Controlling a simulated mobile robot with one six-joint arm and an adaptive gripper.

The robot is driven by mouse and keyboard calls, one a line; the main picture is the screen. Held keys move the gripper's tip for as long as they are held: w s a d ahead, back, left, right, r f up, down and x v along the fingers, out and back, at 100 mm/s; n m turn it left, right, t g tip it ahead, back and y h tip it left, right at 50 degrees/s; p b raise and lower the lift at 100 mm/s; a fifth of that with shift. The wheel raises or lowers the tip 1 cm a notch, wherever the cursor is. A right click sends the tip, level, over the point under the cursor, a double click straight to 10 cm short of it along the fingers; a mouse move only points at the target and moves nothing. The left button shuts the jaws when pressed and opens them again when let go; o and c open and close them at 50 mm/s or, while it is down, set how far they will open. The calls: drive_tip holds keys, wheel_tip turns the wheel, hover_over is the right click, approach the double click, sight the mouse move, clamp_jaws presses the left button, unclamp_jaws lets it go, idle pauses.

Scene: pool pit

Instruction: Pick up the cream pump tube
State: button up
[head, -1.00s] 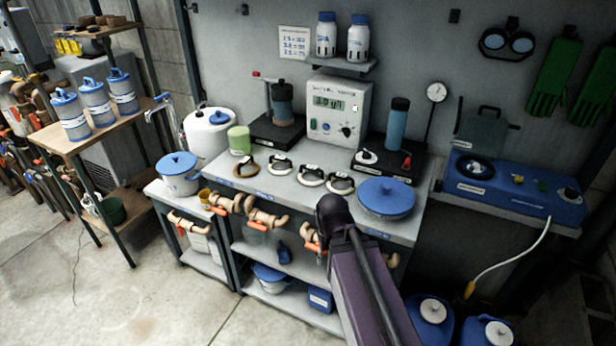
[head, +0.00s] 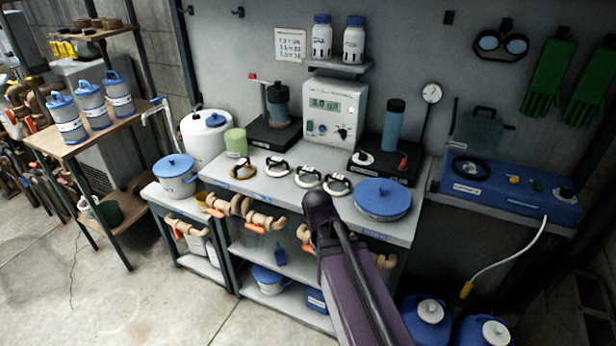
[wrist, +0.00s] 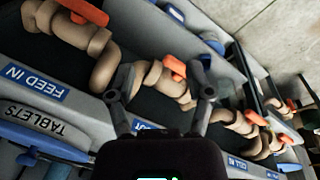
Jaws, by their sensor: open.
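Several looped tubes lie in a row on the grey bench top: a tan one (head: 243,170) at the left, then pale ones with dark fittings (head: 277,167), (head: 308,177) and (head: 337,185). I cannot tell for certain which is the cream pump tube. In the wrist view my gripper (wrist: 162,76) is open, with nothing held. Its two fingers point at the bench's front edge and a beige pipe with an orange handle (wrist: 174,67). No looped tube is clear in the wrist view. In the head view my arm hides the gripper.
Beige valve pipes (head: 264,220) with orange handles stick out along the bench front below the tubes. A blue-lidded pan (head: 382,199) stands right of the tubes. Behind are a display box (head: 335,112), a green cup (head: 236,141) and a blue cylinder (head: 394,124).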

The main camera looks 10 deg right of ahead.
drive_tip(key=w+a+r+t+h, duration=0.1)
drive_tip(key=w+r+t+h, duration=0.3)
drive_tip(key=w, duration=0.8)
drive_tip(key=n+t+h+p, duration=0.1)
drive_tip(key=t+h+p, duration=0.1)
drive_tip(key=h, duration=0.2)
approach(318, 174)
drive_tip(key=shift+s+a+r, duration=0.1)
drive_tip(key=shift+s+a, duration=1)
drive_tip(key=shift+a, duration=0.1)
drive_tip(key=shift+w+a+r+t+h, duration=0.2)
drive_tip(key=shift+a+r+t+h, duration=0.05)
drive_tip(key=shift+r+t+h, duration=0.05)
drive_tip(key=b+x, duration=0.4)
drive_tip(key=x, duration=0.3)
drive_tip(key=shift+w+d+f, duration=0.15)
drive_tip(key=shift+d+f, duration=0.1)
drive_tip(key=shift+f, duration=0.1)
drive_tip(key=shift+w+d+f, duration=0.1)
drive_tip(key=shift+w+d, duration=0.1)
drive_tip(key=shift+d, duration=0.2)
